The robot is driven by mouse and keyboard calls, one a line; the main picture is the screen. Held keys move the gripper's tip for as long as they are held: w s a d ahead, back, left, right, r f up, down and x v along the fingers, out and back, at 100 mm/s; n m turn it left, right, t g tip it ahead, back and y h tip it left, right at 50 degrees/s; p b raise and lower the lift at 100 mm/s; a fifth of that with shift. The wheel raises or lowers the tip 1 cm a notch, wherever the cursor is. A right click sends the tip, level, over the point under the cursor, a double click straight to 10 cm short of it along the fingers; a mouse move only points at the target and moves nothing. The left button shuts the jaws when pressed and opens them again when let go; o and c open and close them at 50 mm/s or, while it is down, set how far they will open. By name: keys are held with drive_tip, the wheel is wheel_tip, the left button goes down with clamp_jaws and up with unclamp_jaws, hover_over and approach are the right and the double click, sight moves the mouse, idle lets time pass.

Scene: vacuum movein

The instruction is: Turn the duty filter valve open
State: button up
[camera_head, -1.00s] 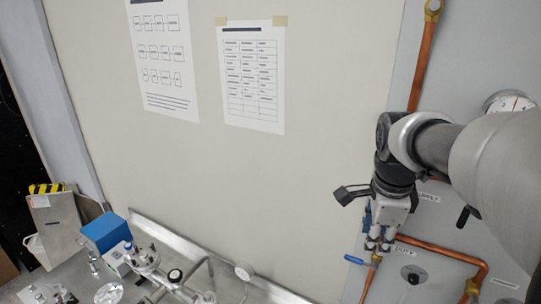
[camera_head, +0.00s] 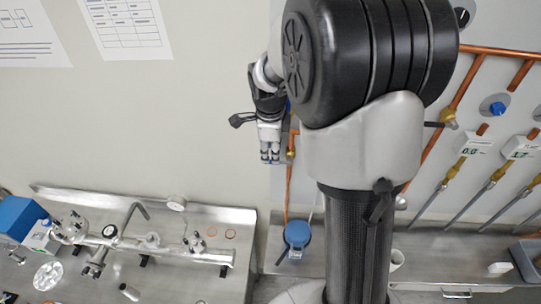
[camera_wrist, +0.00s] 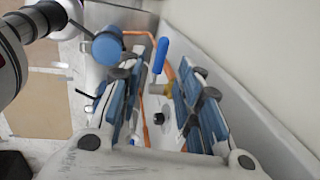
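The valve's blue lever handle (camera_wrist: 161,54) shows in the wrist view, between my gripper's two fingers. A thin metal stem runs down from it beside copper pipe (camera_wrist: 140,34). My gripper (camera_wrist: 160,80) is open, with blue-padded fingers on either side of the lever; I cannot tell whether either finger touches it. In the head view my gripper (camera_head: 269,157) points down by the wall panel, beside a brass fitting (camera_head: 291,153) on a vertical copper pipe.
A blue round-topped unit (camera_head: 297,234) stands below my gripper. A metal bench (camera_head: 190,280) with a steel pipe assembly (camera_head: 150,243) is at left. More copper pipes (camera_head: 504,52) and several gauges line the panel at right.

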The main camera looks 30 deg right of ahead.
sight(271, 161)
drive_tip(key=shift+w+d+f, duration=0.1)
drive_tip(key=shift+w+f, duration=0.1)
drive_tip(key=shift+f, duration=0.9)
drive_tip(key=shift+w+d+f, duration=0.1)
drive_tip(key=shift+w+f, duration=0.1)
drive_tip(key=shift+f, duration=0.9)
clamp_jaws()
